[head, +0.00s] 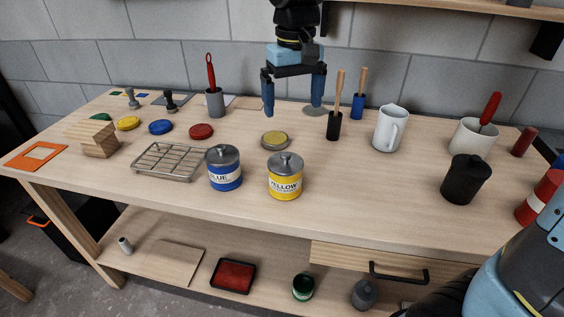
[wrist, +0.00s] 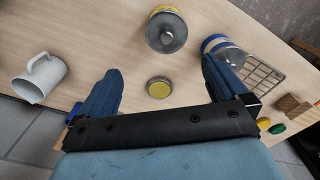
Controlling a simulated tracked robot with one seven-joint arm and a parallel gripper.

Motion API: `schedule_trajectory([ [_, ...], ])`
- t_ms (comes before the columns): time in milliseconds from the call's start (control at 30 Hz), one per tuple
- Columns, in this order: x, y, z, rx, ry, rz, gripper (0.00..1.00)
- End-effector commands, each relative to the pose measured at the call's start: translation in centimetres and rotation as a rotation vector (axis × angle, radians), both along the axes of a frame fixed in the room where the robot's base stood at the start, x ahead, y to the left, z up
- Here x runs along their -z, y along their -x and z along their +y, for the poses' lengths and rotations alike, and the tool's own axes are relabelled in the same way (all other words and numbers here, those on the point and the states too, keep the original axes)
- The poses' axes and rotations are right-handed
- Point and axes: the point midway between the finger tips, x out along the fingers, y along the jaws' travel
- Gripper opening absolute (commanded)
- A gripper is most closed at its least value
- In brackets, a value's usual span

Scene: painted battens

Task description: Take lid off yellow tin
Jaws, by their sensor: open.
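My gripper (head: 293,108) is open and empty, pointing down above the back of the bench, behind and apart from the tin. In the wrist view its two blue fingers (wrist: 163,80) are spread wide with nothing between them that they touch.
The blue tin (head: 225,176) stands just left of the yellow tin. A wire rack (head: 170,161) lies further left. A shallow round yellow-topped dish (head: 275,140) sits behind the yellow tin. A white jug (head: 390,129) and brush holders stand to the right.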

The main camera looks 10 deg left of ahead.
Motion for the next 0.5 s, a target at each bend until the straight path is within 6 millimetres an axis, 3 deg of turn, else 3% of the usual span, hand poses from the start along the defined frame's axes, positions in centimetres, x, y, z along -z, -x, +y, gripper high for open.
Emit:
schedule_trajectory([
  [167,1.0,0.1,1.4,-0.019,0.009,0.016,1.00],
  [500,6.5,0.2,1.3,-0.021,0.010,0.018,1.00],
])
